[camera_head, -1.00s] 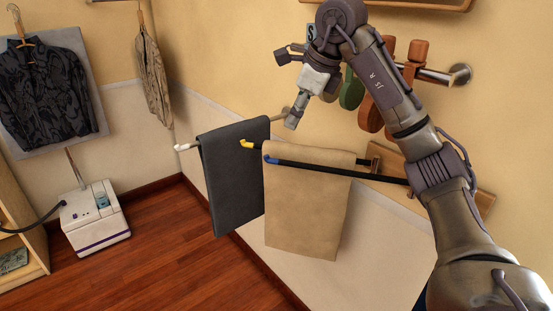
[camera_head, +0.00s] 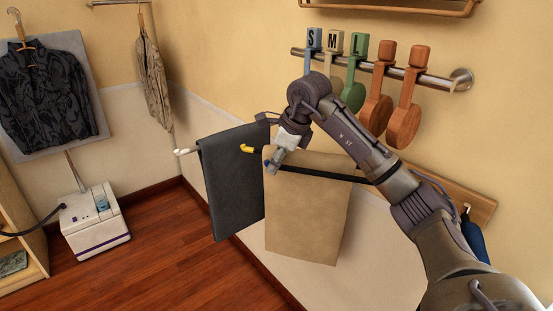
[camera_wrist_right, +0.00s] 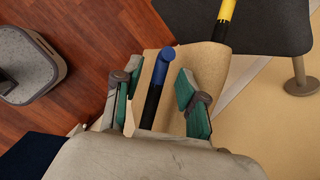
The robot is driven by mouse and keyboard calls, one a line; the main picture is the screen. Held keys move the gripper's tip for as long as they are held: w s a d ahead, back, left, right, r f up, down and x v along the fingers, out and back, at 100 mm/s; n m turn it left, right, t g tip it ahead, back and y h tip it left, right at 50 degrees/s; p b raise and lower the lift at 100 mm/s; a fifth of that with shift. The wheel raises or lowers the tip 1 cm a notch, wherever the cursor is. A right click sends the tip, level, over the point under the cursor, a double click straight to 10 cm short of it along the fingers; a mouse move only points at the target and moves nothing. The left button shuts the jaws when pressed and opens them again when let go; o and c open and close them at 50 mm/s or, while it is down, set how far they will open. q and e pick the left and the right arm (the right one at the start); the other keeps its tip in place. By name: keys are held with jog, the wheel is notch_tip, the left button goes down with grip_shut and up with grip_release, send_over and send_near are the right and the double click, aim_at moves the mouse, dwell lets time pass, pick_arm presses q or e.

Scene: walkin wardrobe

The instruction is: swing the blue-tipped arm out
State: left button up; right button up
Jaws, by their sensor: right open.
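The blue-tipped arm is a black bar (camera_head: 325,174) on a wall rack, crossing in front of a tan cloth. My right gripper (camera_head: 273,165) is at its free end, where it hides the blue tip in the head view. In the right wrist view, the blue tip (camera_wrist_right: 167,56) and black bar lie between the two green-padded fingers of my right gripper (camera_wrist_right: 159,76). The fingers are open, with a gap on each side of the bar. My left gripper is not in view.
The tan cloth (camera_head: 305,220) hangs close behind the bar. A yellow-tipped arm (camera_head: 247,149) and a white-tipped arm (camera_head: 183,152) with a dark cloth (camera_head: 230,190) are to its left.

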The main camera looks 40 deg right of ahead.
jog(key=shift+f, duration=0.1)
grip_shut()
dwell(0.4)
